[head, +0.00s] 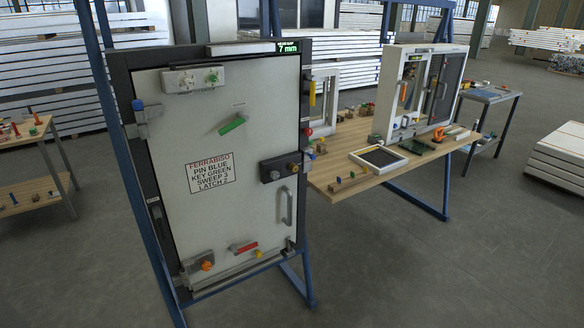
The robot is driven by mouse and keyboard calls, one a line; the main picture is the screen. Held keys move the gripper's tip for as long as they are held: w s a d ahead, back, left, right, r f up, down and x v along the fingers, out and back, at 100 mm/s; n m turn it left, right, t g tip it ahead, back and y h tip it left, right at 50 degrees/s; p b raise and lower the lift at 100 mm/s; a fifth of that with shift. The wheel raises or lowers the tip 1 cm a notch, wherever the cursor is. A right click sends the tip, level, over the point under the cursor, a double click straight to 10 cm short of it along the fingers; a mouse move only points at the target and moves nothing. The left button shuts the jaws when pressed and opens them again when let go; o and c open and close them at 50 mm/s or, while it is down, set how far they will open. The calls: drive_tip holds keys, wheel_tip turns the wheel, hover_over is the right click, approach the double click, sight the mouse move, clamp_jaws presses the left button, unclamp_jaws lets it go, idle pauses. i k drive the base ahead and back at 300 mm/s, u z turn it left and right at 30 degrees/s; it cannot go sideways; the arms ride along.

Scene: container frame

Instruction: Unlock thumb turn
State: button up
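A white door panel (165,210) stands upright in a dark frame, seen at an angle on the left. A dark lock block (272,174) with a yellow knob (293,167) sits at its right edge, above a grey pull handle (286,206). Other fittings on the door are a tilted green handle (232,124), a plate with a green knob (212,77), a red handle (245,247) and an orange knob (206,265). I cannot tell which is the thumb turn or whether it is locked. My gripper is not in view.
A blue stand (311,287) carries the door. A wooden workbench (350,187) with a window unit (422,92) and loose parts stands to the right. A small wooden table (34,190) is at left. White panels (560,160) lie at far right. The grey floor in front is clear.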

sight(275, 175)
drive_tip(key=z, duration=0.05)
drive_tip(key=i, duration=0.1)
drive_tip(key=u, duration=0.1)
drive_tip(key=k, duration=0.55)
drive_tip(key=z, duration=0.6)
drive_tip(key=i, duration=2.15)
drive_tip(key=u, duration=0.45)
